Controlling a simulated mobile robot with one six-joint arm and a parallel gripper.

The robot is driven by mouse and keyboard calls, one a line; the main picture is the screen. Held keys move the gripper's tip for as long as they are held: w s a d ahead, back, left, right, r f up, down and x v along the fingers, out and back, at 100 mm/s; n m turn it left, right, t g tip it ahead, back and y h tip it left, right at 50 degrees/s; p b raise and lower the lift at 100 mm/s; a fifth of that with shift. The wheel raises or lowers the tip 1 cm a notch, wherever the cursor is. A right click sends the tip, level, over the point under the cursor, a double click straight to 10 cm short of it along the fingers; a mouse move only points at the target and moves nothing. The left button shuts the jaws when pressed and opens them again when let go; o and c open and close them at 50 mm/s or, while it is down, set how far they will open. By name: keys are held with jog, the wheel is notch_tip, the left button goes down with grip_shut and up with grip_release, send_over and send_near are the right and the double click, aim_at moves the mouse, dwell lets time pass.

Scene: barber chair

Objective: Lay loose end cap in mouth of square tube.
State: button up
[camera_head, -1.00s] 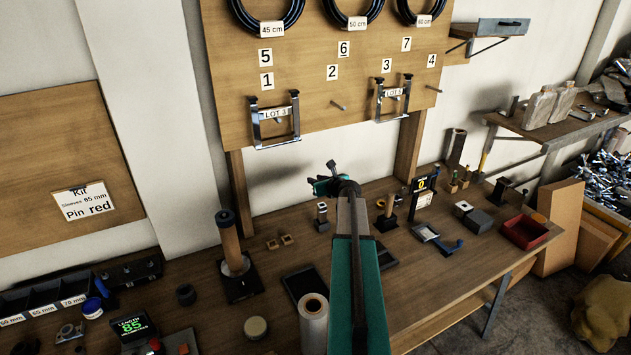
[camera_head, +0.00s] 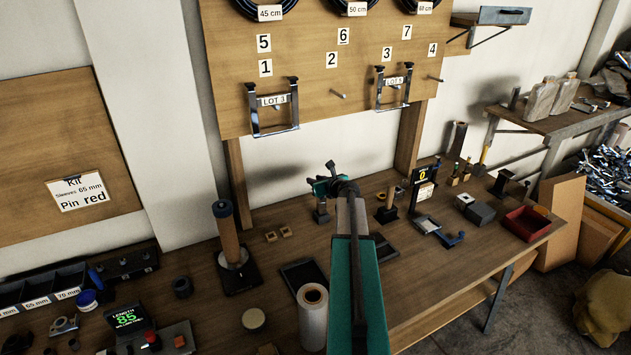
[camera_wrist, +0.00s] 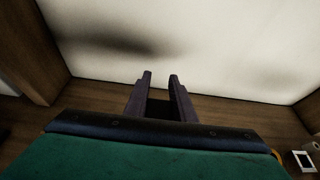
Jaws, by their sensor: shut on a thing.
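My gripper (camera_head: 328,178) is held out above the middle of the bench, near the wall. In the wrist view its two fingers (camera_wrist: 160,80) stand close together with a dark patch between them. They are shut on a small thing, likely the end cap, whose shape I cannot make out. A short upright post (camera_head: 321,214) on a dark base stands just below the gripper in the head view, partly hidden by it. It may be the square tube, but its mouth is not clear. I cannot tell the height between the gripper and the post.
A brown roller on a stand (camera_head: 228,236) and two small tan square rings (camera_head: 279,234) are to the left. A white roll (camera_head: 313,318) stands in front. A display stand (camera_head: 421,187), a grey block (camera_head: 482,213) and a red tray (camera_head: 527,223) are to the right.

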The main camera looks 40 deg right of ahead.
jog(key=shift+f+b, duration=0.7)
jog(key=shift+f, duration=0.4)
jog(key=shift+f, duration=0.1)
jog(key=o, duration=1.1)
jog(key=b+v, duration=0.3)
jog(key=v, duration=1.1)
dwell(0.7)
